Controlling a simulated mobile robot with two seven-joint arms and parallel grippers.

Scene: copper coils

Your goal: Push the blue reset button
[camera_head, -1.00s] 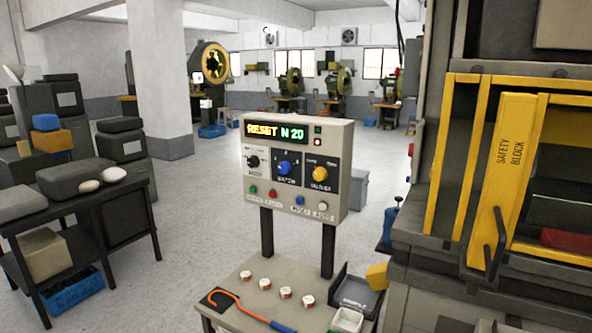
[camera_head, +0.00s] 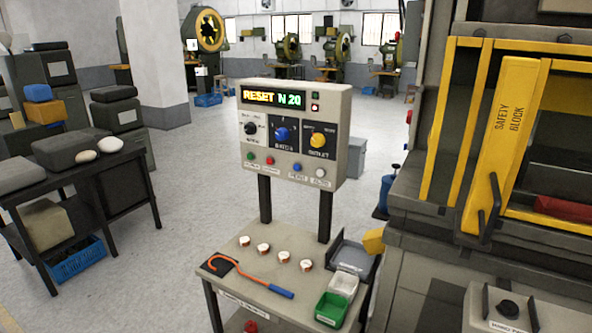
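The control panel (camera_head: 287,133) is a beige box on two dark posts, standing behind a small cart. Its display (camera_head: 270,97) reads "RESET N 20". The small blue button (camera_head: 297,167) is in the bottom row, with a label under it that is blurred. Green, red and white buttons share that row. A larger blue knob (camera_head: 282,134) sits above, between a black knob (camera_head: 251,128) and a yellow knob (camera_head: 318,140). Neither of my grippers shows in the head view.
The cart (camera_head: 240,287) carries several small copper-and-white coils, an orange hook with a blue handle (camera_head: 250,276), and bins (camera_head: 331,308). A press with a yellow safety block (camera_head: 508,135) stands right. A dark table (camera_head: 88,193) stands left. The floor between is clear.

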